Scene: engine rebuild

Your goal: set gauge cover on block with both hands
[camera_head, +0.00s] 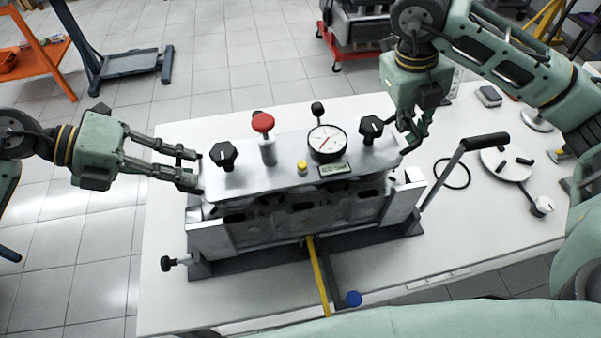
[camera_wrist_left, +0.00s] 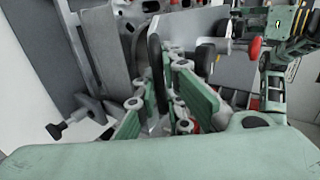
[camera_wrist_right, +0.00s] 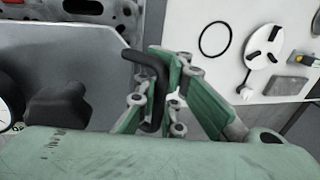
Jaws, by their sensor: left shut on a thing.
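The gauge cover (camera_head: 285,172) is a silver plate with a round dial (camera_head: 327,143), a red knob and black knobs. It lies over the block (camera_head: 300,212), its long side along the block; I cannot tell whether it touches all along. My left gripper (camera_head: 198,172) is at the cover's left end, shut on its black handle (camera_wrist_left: 155,75). My right gripper (camera_head: 412,135) is at the right end, its fingers on either side of the other black handle (camera_wrist_right: 148,75). I cannot tell whether these fingers press on it.
The block sits in a fixture on a white table (camera_head: 470,225). A black-gripped lever (camera_head: 485,142) rises at the right, beside a cable ring (camera_head: 452,173) and a round white plate (camera_head: 507,163). A yellow bar (camera_head: 320,275) and a blue knob (camera_head: 354,299) are in front.

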